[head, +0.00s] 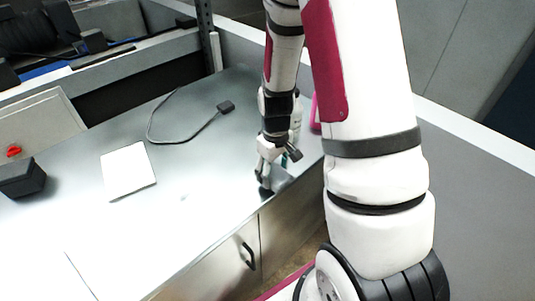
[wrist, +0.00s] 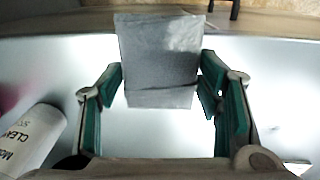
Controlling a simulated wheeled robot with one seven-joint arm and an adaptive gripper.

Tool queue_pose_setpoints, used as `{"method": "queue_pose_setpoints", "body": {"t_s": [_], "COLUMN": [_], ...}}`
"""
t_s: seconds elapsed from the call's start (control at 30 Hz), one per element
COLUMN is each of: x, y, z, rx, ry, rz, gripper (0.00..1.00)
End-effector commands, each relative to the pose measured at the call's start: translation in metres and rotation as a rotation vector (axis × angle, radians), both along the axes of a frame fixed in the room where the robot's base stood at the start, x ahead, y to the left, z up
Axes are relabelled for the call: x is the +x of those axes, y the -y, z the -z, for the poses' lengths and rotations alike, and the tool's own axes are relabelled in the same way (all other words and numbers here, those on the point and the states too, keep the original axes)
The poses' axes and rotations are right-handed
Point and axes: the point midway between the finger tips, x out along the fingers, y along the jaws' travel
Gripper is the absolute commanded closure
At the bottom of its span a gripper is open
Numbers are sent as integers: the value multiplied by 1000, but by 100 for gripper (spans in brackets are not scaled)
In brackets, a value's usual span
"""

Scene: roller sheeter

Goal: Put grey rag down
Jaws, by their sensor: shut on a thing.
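The grey rag (wrist: 160,55) shows as a flat grey rectangle with a fold line near its lower end, between my gripper's green-padded fingers in the wrist view. My gripper (wrist: 160,85) is shut on it. In the head view my gripper (head: 265,182) points down at the right front edge of the metal worktop (head: 200,180). A grey patch of the rag (head: 279,180) shows beside the fingers, low at the worktop. I cannot tell whether the rag touches the surface.
A white bottle (head: 297,118) stands close behind my gripper; its printed label shows in the wrist view (wrist: 30,140). The worktop's middle is clear.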

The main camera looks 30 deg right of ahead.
Motion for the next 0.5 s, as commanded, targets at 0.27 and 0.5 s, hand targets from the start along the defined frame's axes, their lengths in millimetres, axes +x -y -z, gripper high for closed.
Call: {"method": "queue_pose_setpoints", "body": {"t_s": [0.27, 0.5], "x": [67, 101], "y": [17, 26], "z": [7, 10], "rx": [-1, 0], "ry": [1, -1], "rz": [-1, -1], "gripper": [76, 76]}}
